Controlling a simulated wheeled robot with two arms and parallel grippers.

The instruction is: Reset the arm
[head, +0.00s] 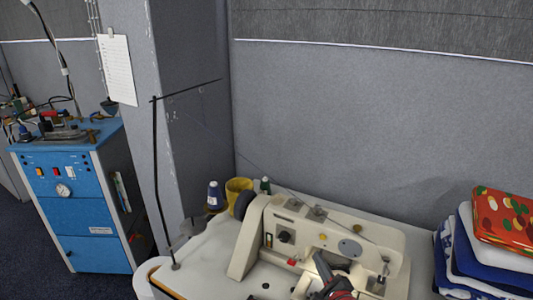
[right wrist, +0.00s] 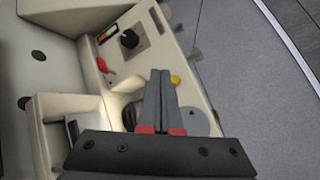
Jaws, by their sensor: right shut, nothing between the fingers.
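My right gripper (head: 328,272) is low in the head view, in front of the right part of a cream sewing machine (head: 262,240). Its dark fingers with red parts are together and hold nothing. The gripper also shows in the right wrist view (right wrist: 160,75), with its two grey fingers side by side over the machine's body (right wrist: 62,15). I cannot tell whether the fingers touch the machine. My left gripper is not in view.
Folded cloths (head: 505,225) are stacked at the right. A thin black stand (head: 158,180) rises at the table's left. A blue cabinet (head: 80,195) stands further left. A grey partition (head: 370,130) closes the back.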

